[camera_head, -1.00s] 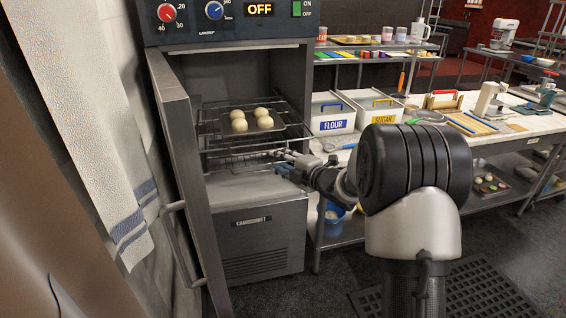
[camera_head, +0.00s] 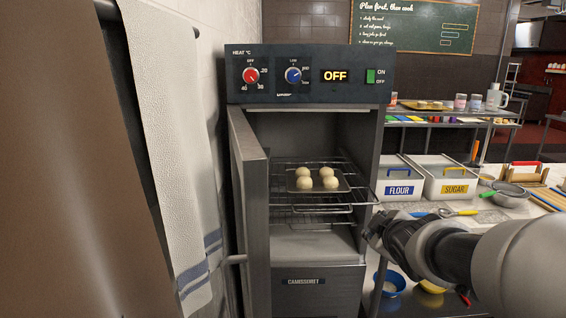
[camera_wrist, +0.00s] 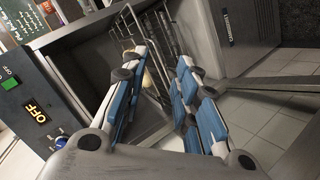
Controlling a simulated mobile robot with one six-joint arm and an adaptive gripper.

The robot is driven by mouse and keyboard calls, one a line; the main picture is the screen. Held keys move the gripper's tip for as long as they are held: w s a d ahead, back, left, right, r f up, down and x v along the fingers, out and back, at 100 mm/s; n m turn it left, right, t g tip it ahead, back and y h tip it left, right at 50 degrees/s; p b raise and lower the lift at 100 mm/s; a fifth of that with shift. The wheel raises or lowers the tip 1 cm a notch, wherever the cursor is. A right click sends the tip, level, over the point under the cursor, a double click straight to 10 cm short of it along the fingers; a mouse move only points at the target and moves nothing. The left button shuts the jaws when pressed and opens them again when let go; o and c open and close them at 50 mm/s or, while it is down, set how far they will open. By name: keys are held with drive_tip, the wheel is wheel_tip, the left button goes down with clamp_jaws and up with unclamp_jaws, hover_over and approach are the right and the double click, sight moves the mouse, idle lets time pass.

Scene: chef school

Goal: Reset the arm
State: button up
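My gripper (camera_head: 374,232) is in front of the right edge of the open proofing cabinet (camera_head: 378,150), below rack height. In the wrist view, my gripper (camera_wrist: 157,70) has its two blue-padded fingers spread apart, with nothing held between them. The wire racks (camera_wrist: 158,45) show beyond the fingertips. My arm comes in from the right side of the head view.
The cabinet door (camera_head: 250,215) stands open on the left, beside a hanging towel (camera_head: 175,130). The flour bin (camera_head: 400,189) and sugar bin (camera_head: 453,188) stand on the counter to the right. A blue bucket (camera_head: 391,285) is below, near my arm.

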drive_tip(key=s+a+f+m+g, duration=0.2)
drive_tip(key=s+m, duration=0.1)
drive_tip(key=s, duration=0.8)
drive_tip(key=s+a+f+m+g+y, duration=0.1)
drive_tip(key=s+a+f+m+g, duration=0.1)
drive_tip(key=s, duration=0.9)
drive_tip(key=s+a+f+m+g, duration=0.2)
drive_tip(key=s+a+m+g, duration=0.1)
drive_tip(key=s, duration=0.7)
drive_tip(key=shift+s+a+f+m+y, duration=0.35)
drive_tip(key=shift+a+m, duration=0.25)
drive_tip(key=shift+m, duration=0.4)
